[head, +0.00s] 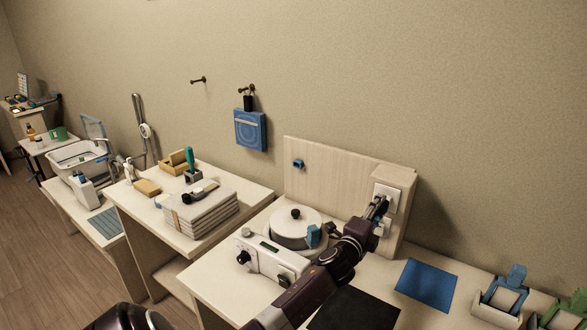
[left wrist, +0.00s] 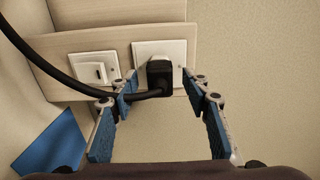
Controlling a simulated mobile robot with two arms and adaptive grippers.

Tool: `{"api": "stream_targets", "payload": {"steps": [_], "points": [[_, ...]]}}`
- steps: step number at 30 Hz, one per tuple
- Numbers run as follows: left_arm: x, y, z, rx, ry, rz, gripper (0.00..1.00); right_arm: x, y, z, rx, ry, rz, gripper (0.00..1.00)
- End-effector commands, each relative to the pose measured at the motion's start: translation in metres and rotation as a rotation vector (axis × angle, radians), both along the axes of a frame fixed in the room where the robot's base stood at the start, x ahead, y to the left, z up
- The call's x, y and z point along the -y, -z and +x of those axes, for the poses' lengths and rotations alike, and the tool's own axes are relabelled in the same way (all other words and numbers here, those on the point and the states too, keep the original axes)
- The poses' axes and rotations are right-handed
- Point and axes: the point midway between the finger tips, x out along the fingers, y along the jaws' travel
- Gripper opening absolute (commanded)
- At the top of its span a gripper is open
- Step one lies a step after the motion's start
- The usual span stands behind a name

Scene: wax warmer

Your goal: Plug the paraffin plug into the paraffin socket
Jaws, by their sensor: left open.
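In the left wrist view a black plug (left wrist: 159,78) sits at the face of a white socket plate (left wrist: 174,50), apparently in it; the contacts are hidden. Its black cable (left wrist: 60,79) runs off to the left. My left gripper (left wrist: 158,85) is open, with its blue-padded fingers on either side of the plug and a gap showing on each side. In the head view my left gripper (head: 379,207) is up at the socket plate (head: 391,194) on the wooden box, largely covering the plug. My right gripper is not in view.
A second white plate (left wrist: 95,69) is beside the socket. The white wax warmer (head: 272,258) with a round lidded pot (head: 295,225) stands left of my arm. A blue mat (head: 426,284), a black mat (head: 355,310) and small holders (head: 503,296) lie to the right and front.

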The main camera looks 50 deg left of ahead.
Motion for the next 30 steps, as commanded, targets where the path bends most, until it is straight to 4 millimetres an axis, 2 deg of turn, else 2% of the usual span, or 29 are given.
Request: {"api": "stream_targets", "payload": {"steps": [30], "points": [[0.007, 0.0, -0.03, -0.001, 0.0, 0.0, 0.43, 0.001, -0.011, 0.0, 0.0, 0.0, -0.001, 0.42]]}}
